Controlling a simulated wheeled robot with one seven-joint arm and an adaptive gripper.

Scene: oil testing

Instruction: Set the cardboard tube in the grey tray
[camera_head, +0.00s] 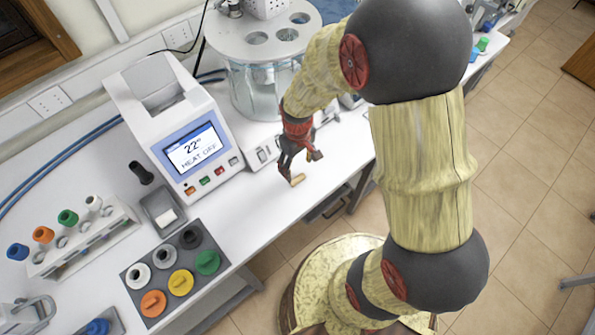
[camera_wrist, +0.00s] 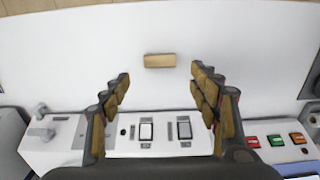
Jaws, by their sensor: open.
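The cardboard tube (camera_head: 297,180) is a small tan piece lying on the white bench near its front edge. In the wrist view the tube (camera_wrist: 159,60) lies crosswise, just beyond the fingertips and centred between them. My gripper (camera_head: 299,166) is over the bench right by the tube, with its fingers spread. In the wrist view my gripper (camera_wrist: 160,76) is open, with nothing between the fingers. A small grey tray (camera_head: 151,203) stands on the bench to the left, in front of the heater unit, with a white patch inside.
The white heater unit (camera_head: 168,120) with a lit screen stands left of my gripper. A glass bath (camera_head: 265,85) stands behind. A dark holder (camera_head: 133,273) with coloured caps and a tube rack (camera_head: 75,248) are at left. Bench between tube and grey tray is clear.

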